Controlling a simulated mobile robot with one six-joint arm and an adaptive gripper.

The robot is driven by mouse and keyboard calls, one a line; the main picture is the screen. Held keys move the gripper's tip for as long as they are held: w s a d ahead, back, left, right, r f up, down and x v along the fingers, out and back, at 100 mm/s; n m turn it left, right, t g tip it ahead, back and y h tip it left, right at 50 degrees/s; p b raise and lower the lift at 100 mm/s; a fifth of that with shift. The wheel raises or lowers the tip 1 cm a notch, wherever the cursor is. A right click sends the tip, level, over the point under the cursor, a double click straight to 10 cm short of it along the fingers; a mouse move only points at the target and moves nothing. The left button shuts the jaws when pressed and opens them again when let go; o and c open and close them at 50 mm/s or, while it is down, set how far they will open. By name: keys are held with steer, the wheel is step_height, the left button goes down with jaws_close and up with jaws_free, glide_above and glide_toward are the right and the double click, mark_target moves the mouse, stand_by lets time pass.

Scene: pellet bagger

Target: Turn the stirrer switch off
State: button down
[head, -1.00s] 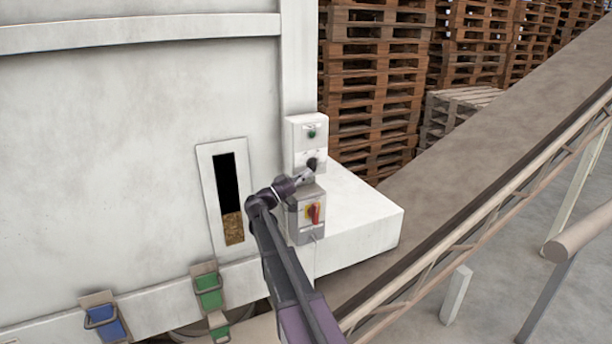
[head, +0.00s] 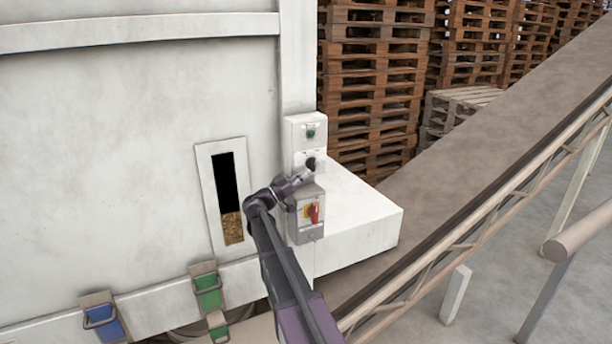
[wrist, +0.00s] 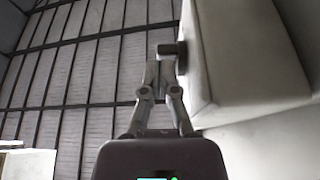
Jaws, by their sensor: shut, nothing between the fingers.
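A white control box (head: 292,130) is fixed to the machine's corner post. It carries a green lamp or button (head: 310,133) and, below it, a black knob (head: 311,163); its lettering is too small to read. Below it a grey box (head: 305,232) has a red handle (head: 314,213) on a yellow plate. My gripper (head: 310,172) is at the black knob. In the wrist view my gripper (wrist: 158,66) is shut and empty, its tips just left of a black knob (wrist: 175,50) jutting from the white box (wrist: 250,55). I cannot tell whether they touch, nor the knob's setting.
A white ledge (head: 365,220) juts out right of the boxes. A sloping conveyor (head: 460,150) with a side rail runs behind it. Stacked pallets (head: 370,80) stand at the back. A sight window (head: 233,195) with pellets and green and blue latches lie left of my arm.

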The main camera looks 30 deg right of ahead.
steer(key=shift+a+r, duration=0.1)
steer(key=shift+a, duration=0.35)
steer(key=f+b+v, duration=0.1)
steer(key=b+v, duration=0.5)
steer(key=v, duration=0.6)
steer(key=shift+d+f, duration=0.2)
steer(key=shift+d, duration=0.1)
